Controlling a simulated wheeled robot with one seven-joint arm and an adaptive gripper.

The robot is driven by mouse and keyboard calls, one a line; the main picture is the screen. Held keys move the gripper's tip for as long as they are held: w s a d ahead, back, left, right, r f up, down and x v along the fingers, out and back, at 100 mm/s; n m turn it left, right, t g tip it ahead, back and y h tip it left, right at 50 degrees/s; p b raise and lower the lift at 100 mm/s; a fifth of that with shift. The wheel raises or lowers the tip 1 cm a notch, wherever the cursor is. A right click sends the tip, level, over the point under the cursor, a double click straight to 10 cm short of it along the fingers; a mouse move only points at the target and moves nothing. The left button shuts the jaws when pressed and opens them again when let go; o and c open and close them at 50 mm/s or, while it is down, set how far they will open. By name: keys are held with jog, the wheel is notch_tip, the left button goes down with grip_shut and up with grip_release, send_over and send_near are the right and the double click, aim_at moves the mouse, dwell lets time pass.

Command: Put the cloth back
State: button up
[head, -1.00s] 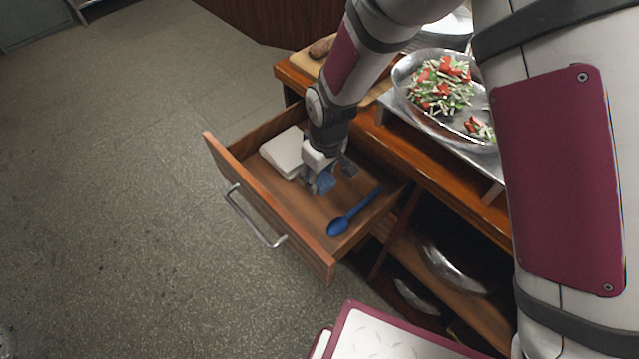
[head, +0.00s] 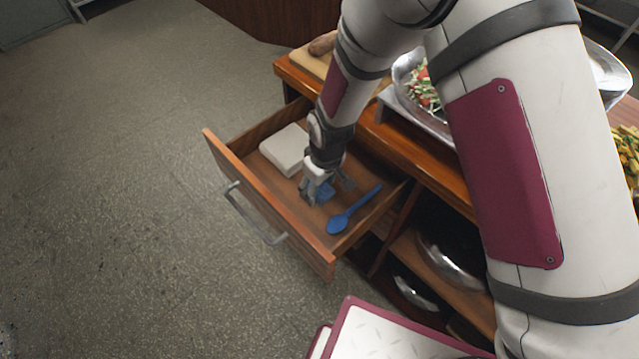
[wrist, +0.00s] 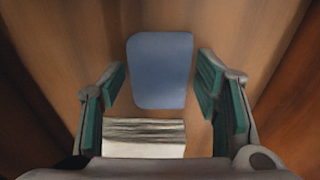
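The blue cloth (head: 326,193) is in the open wooden drawer (head: 268,205); in the wrist view it is a flat blue rectangle (wrist: 161,70) against the brown drawer wood. My gripper (head: 322,190) is down inside the drawer, over the cloth. In the wrist view its two green-padded fingers (wrist: 160,90) stand apart on either side of the cloth, with a narrow gap on each side. The gripper is open. In the head view the fingers partly hide the cloth.
A white folded stack (head: 286,149) lies in the drawer left of my gripper; a blue spoon (head: 350,212) lies to its right. Above is the counter with a metal bowl of salad (head: 418,90). Shelves below hold metal dishes (head: 450,262). The floor at left is clear.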

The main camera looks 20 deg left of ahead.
aim_at(323, 191)
jog(key=shift+r, duration=0.1)
notch_tip(323, 191, up, 12)
jog(key=d, duration=0.1)
jog(key=shift+s+d, duration=0.15)
jog(key=shift+s, duration=0.15)
dwell(0.3)
dwell(0.3)
